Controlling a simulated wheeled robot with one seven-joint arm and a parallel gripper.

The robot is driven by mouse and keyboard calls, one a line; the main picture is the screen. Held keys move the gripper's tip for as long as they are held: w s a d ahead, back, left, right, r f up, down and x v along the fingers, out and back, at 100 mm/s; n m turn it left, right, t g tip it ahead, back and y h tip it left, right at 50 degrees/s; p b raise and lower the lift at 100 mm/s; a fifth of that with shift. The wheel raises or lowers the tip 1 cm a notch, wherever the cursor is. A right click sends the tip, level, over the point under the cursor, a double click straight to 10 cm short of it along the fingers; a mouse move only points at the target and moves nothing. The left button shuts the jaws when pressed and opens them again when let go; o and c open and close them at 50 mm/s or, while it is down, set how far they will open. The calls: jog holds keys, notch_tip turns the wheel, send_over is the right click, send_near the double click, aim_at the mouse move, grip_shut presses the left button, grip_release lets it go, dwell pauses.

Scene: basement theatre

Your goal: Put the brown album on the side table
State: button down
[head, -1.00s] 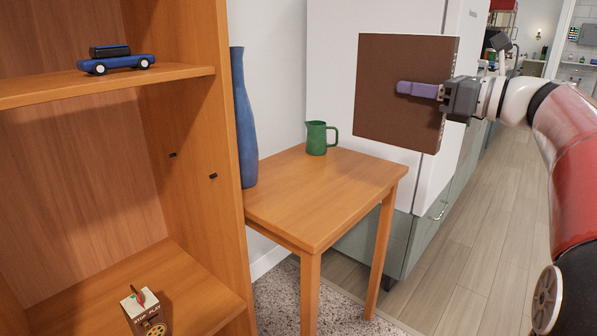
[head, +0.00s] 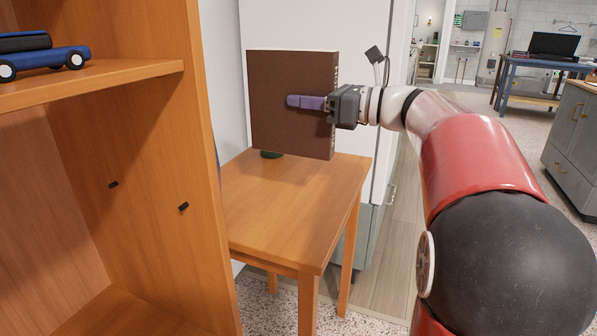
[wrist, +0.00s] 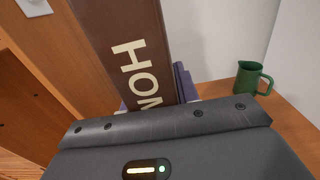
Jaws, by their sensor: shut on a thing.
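The brown album (head: 280,122) is held upright in my gripper (head: 308,103), one purple finger showing across its broad face. In the wrist view the album's spine (wrist: 125,35) shows pale letters, partly cut off. The wooden side table (head: 290,205) stands below and beyond the album, which appears to be above its top; the exact gap is hard to tell. My gripper is shut on the album. The album hides most of the green pitcher (head: 271,154) in the head view; the pitcher (wrist: 250,80) shows whole in the wrist view, on the tabletop.
A wooden shelf unit (head: 185,150) stands close at the left of the table, with a blue toy car (head: 42,55) on its shelf. A white wall or cabinet (head: 350,30) rises behind the table. The table's front part is clear.

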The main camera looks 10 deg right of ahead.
notch_tip(320, 180, down, 13)
jog(key=b, duration=0.2)
jog(key=shift+f, duration=0.15)
jog(key=shift+f, duration=0.15)
jog(key=c, duration=1)
grip_release()
jog(key=shift+c, duration=0.2)
jog(key=v, duration=1.2)
